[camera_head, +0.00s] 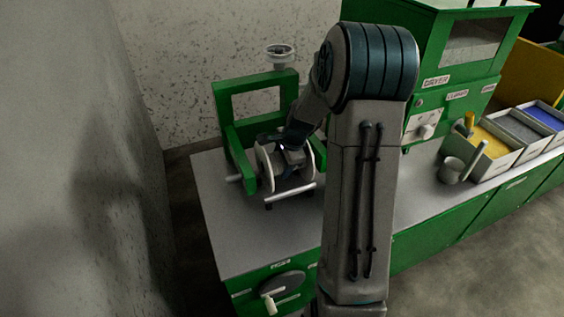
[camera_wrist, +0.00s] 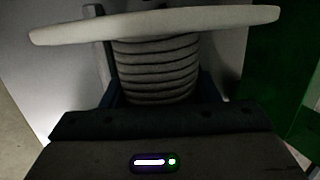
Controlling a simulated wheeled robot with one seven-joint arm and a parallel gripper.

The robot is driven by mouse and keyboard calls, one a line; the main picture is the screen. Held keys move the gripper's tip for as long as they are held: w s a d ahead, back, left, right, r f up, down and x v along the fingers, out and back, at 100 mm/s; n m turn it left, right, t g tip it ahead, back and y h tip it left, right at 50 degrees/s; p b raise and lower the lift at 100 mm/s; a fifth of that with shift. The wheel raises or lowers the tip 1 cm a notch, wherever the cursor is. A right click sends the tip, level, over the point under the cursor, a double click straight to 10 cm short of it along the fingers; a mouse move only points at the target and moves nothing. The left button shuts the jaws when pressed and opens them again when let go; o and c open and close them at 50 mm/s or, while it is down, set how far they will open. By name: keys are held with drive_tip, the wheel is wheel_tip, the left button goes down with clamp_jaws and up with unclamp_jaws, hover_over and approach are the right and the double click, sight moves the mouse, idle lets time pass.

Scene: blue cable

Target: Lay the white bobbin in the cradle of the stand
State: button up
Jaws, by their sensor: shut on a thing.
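The white bobbin (camera_head: 266,168) is at the green stand (camera_head: 226,120) on the left end of the counter. It lies with its axle roughly sideways, between the stand's side arms. I cannot tell whether the axle rests in the cradle. My gripper (camera_head: 290,152) reaches down from above and is shut on the bobbin. In the wrist view a pale flange of the bobbin (camera_wrist: 155,22) crosses the top, with the ridged, wound core (camera_wrist: 157,70) below it. The fingertips are mostly hidden by the bobbin and my wrist.
A green machine labelled "DRYER" (camera_head: 437,80) stands on the counter to the right. Bins of yellow, grey and blue material (camera_head: 505,138) and a grey cup (camera_head: 450,171) are at the far right. A crank (camera_head: 270,301) sits on the counter front. A wall is close on the left.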

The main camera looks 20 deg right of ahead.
drive_tip(key=shift+f+b, duration=0.4)
drive_tip(key=shift+f, duration=0.05)
idle(0.3)
drive_tip(key=o, duration=1.6)
drive_tip(key=shift+f, duration=0.1)
drive_tip(key=v, duration=1.4)
drive_tip(key=shift+a, duration=0.1)
